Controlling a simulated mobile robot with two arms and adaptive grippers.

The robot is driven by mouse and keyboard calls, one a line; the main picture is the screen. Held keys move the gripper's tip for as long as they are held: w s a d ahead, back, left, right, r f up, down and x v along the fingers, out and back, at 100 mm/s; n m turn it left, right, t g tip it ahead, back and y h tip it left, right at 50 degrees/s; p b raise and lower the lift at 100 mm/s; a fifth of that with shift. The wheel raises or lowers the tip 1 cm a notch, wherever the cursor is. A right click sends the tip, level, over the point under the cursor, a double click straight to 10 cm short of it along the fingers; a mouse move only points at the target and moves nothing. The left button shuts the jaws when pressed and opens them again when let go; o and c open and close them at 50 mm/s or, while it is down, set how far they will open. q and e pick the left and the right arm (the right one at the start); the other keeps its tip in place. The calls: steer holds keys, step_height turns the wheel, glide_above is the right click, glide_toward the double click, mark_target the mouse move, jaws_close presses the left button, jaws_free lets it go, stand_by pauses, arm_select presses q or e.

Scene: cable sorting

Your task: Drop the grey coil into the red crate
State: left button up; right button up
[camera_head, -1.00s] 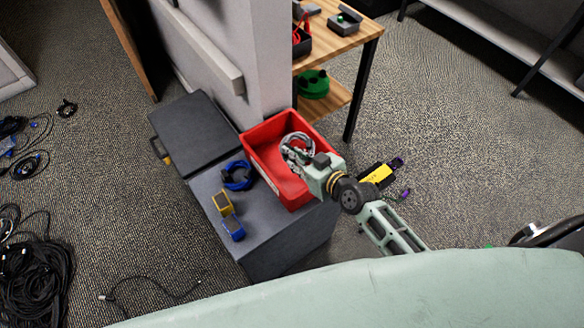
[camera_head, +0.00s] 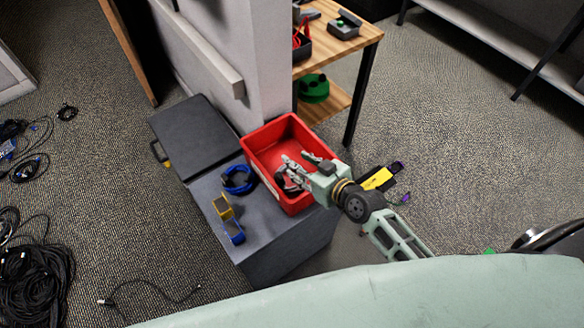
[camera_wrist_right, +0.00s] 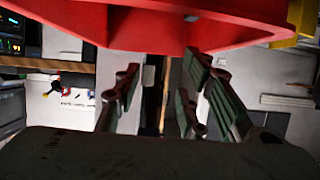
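The red crate (camera_head: 262,138) stands open at the top on a grey cabinet. My right gripper (camera_head: 296,158) is over the crate's right part, its fingers spread and empty. In the right wrist view the fingers of my right gripper (camera_wrist_right: 162,75) are apart with nothing between them, and the red crate (camera_wrist_right: 150,28) fills the top. A dark grey curved shape, apparently the grey coil (camera_head: 285,183), lies low in the crate beneath the fingers. The gripper hides much of it, so its outline is unclear. My left gripper is not in view.
A blue coil (camera_head: 238,180), a yellow item (camera_head: 222,206) and a blue item (camera_head: 234,232) sit on the cabinet top (camera_head: 262,225) left of the crate. A wooden shelf (camera_head: 345,60) stands behind. Black cables (camera_head: 35,265) lie on the floor at left.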

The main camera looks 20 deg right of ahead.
steer(key=v, duration=1)
steer(key=shift+s, duration=0.1)
steer(key=s+d+f+m+g+h, duration=0.15)
steer(key=s+f, duration=0.25)
steer(key=f, duration=0.6)
steer(key=s+d+f+g+h, duration=0.1)
steer(key=s+d+f+g, duration=0.2)
steer(key=f, duration=0.7)
steer(key=s+d+f+m+g+h, duration=0.1)
steer(key=s+d+f+h, duration=0.1)
steer(key=s+f, duration=0.5)
steer(key=s+a+f+g, duration=0.1)
steer(key=s+f+g, duration=0.2)
steer(key=s+f, duration=0.5)
steer(key=s+a+f+g, duration=0.2)
steer(key=s+f, duration=0.6)
steer(key=s, duration=0.5)
steer(key=shift+s+g+h, duration=0.25)
steer(key=shift+g+h, duration=0.1)
steer(key=shift+g, duration=0.1)
